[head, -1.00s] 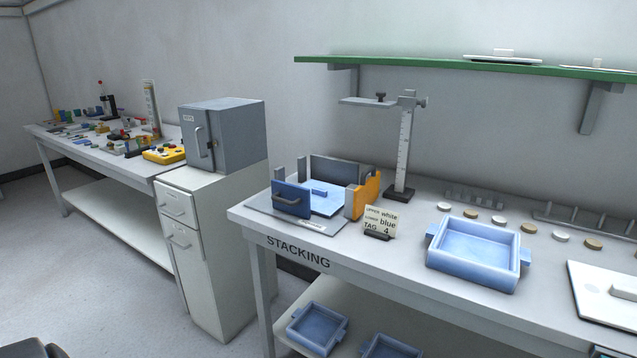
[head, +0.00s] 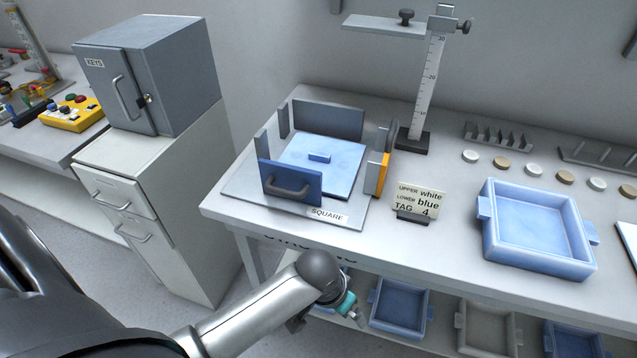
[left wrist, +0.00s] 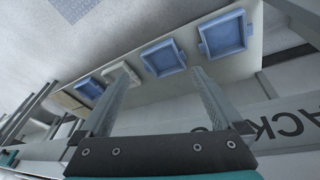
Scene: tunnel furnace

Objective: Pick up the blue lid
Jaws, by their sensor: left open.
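The blue lid (head: 343,160) is a flat light-blue square with a small raised blue handle (head: 319,157). It lies in the square fixture on the bench in the head view, between grey walls, a dark-blue front plate (head: 290,184) and an orange side piece (head: 381,174). My left gripper (left wrist: 160,74) is open and empty in the left wrist view. In the head view my left arm ends low in front of the bench, below its top and well apart from the lid; its fingers are hard to make out there. The lid does not show in the left wrist view.
A sign card (head: 420,200) and a blue tray (head: 536,227) stand right of the fixture. A height gauge (head: 428,85) rises behind, its arm extending left. Trays (head: 398,305) fill the lower shelf; some show in the left wrist view (left wrist: 163,57). A grey cabinet (head: 155,75) stands left.

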